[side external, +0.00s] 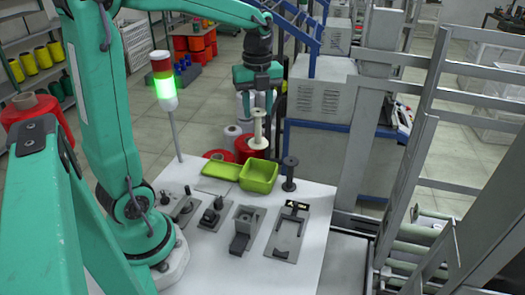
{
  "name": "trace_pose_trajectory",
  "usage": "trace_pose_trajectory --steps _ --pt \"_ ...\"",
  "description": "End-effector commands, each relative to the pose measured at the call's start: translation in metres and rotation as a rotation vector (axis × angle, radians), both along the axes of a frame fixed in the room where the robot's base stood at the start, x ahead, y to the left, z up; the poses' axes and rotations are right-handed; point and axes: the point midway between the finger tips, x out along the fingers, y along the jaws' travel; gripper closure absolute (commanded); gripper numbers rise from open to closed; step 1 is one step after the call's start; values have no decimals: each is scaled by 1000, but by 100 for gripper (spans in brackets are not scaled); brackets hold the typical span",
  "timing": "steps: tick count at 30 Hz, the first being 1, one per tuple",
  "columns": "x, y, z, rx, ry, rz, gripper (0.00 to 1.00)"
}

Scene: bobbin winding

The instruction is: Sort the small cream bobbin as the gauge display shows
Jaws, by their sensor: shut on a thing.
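My gripper (259,104) is at the end of the teal arm, pointing down, and shut on the upper end of the small cream bobbin (258,129). The bobbin hangs upright, in the picture just above the back of the yellow-green bin (261,177); its exact height and depth over the bin cannot be told. A grey gauge plate (286,238) lies on the white table, with a small dark display (297,205) at its far end. The display has a pale mark too small to read.
A shallow yellow-green tray (220,171) lies left of the bin, and a dark spool (289,173) stands right of it. Several grey fixtures (243,232) fill the front of the white table (310,254). A signal tower (165,82) is lit green. A blue-and-grey machine stands behind.

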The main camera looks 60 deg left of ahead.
Motion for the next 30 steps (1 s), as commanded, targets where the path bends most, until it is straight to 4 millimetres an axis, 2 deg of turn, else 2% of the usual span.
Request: trace_pose_trajectory --steps 6,20,30 --pt "0 -1 -26 0 -1 -1 76" --pt "0 -1 -36 0 -2 -1 76" --pt "0 -1 -56 1 -1 -1 76"
